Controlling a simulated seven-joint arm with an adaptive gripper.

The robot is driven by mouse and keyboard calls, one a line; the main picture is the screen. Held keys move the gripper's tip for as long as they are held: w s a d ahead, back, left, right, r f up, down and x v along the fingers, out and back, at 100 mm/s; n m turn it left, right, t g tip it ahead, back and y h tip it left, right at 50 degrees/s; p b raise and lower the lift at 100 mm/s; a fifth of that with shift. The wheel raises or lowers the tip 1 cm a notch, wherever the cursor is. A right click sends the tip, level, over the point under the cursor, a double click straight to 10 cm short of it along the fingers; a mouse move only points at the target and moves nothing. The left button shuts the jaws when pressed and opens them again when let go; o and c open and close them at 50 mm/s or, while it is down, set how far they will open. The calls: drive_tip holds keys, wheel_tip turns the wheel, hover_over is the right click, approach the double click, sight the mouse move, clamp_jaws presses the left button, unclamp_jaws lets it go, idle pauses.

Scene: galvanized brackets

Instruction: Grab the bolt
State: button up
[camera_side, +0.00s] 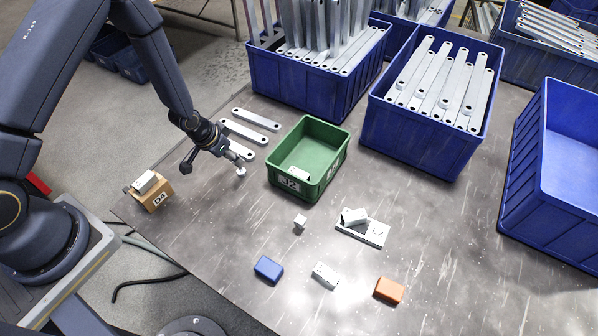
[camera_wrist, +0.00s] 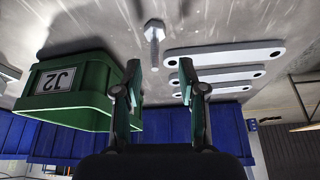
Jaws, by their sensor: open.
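The bolt (camera_side: 241,171) is a small silver piece on the grey table, beside the ends of the flat brackets. In the wrist view the bolt (camera_wrist: 154,42) shows a wide head and a shaft, above the gap between my fingertips in the picture. My gripper (camera_side: 212,162) is open and empty, just left of the bolt in the side view. In the wrist view my gripper (camera_wrist: 160,70) has its two fingers spread, with nothing between them. I cannot tell the exact height of the fingertips above the table.
Several flat brackets (camera_side: 256,119) lie behind the bolt. A green bin (camera_side: 335,160) labelled J2 stands to the right. A cardboard box (camera_side: 160,199) is at left. A plate (camera_side: 372,236), blue block (camera_side: 268,268) and orange block (camera_side: 389,289) lie in front. Blue crates (camera_side: 425,137) stand behind.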

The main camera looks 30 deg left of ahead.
sight(241, 171)
drive_tip(key=x, duration=0.5)
drive_tip(key=shift+s+d+f, duration=0.1)
drive_tip(key=shift+d+f, duration=0.15)
drive_tip(key=shift+d, duration=0.05)
clamp_jaws()
